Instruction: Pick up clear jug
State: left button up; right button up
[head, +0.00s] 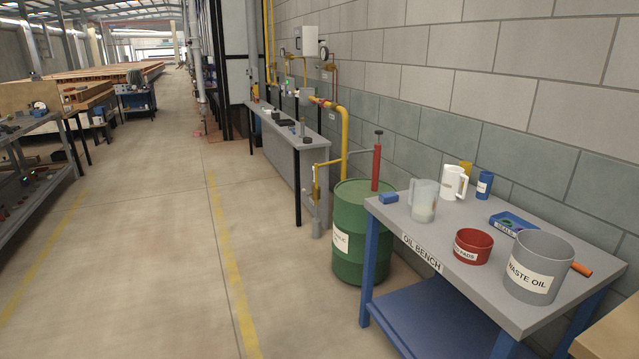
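The clear jug (424,201) is a greyish see-through vessel with a handle on its left side. It stands upright near the front left part of the oil bench (460,240), just right of a small blue block. A white jug (453,183) stands behind it to the right, close to it. Neither of my grippers shows in the head view, so I cannot see whether they are open or shut.
A green drum (361,235) stands left of the bench. The floor further left is open.

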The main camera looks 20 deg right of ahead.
aim_at(423, 205)
jog(key=i+z, duration=0.2)
jog(key=i, duration=0.4)
jog(key=i+j+z, duration=0.1)
jog(key=i+z, duration=0.15)
jog(key=i, duration=0.35)
jog(key=i+j+z, duration=0.2)
jog(key=i, duration=0.45)
